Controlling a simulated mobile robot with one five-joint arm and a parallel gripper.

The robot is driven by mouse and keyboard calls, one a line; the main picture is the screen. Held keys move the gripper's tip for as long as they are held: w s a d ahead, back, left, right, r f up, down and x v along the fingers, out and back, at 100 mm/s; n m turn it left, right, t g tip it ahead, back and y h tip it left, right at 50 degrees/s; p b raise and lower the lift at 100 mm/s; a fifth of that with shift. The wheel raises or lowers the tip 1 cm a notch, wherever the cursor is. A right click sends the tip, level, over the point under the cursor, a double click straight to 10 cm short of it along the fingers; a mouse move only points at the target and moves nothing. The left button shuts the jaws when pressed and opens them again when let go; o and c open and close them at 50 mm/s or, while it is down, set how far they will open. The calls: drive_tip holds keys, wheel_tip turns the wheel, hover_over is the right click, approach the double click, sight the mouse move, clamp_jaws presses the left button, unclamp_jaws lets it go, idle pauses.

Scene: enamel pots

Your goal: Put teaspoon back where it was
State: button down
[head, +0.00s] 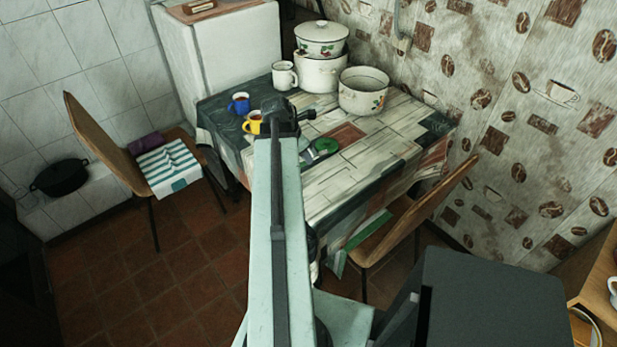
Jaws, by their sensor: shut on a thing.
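My arm reaches up the middle of the head view and ends over the table (345,185). The wrist end of my gripper (304,115) shows as a dark part above the left half of the table, by the yellow mug (252,126). My arm hides most of the gripper and its fingertips. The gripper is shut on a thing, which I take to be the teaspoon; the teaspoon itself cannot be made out. A blue mug (239,104) with dark contents stands behind the yellow mug.
A white mug (284,76), stacked lidded pots (320,72) and an open enamel pot (363,93) stand at the table's back. A small green round thing (331,157) lies right of my arm. Chairs (110,150) (415,220) flank the table. The table's front right is clear.

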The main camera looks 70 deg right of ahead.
sight(308, 178)
wheel_tip(308, 178, down, 8)
drive_tip(key=b, duration=0.7)
drive_tip(key=shift+f, duration=0.25)
drive_tip(key=shift+r, duration=0.2)
drive_tip(key=c, duration=1.4)
unclamp_jaws()
drive_tip(key=shift+c, duration=0.2)
drive_tip(key=shift+f, duration=0.1)
drive_tip(key=shift+f, duration=0.25)
drive_tip(key=p+v, duration=0.7)
drive_tip(key=v, duration=0.1)
drive_tip(key=shift+s+a, duration=0.25)
drive_tip(key=shift+a, duration=0.1)
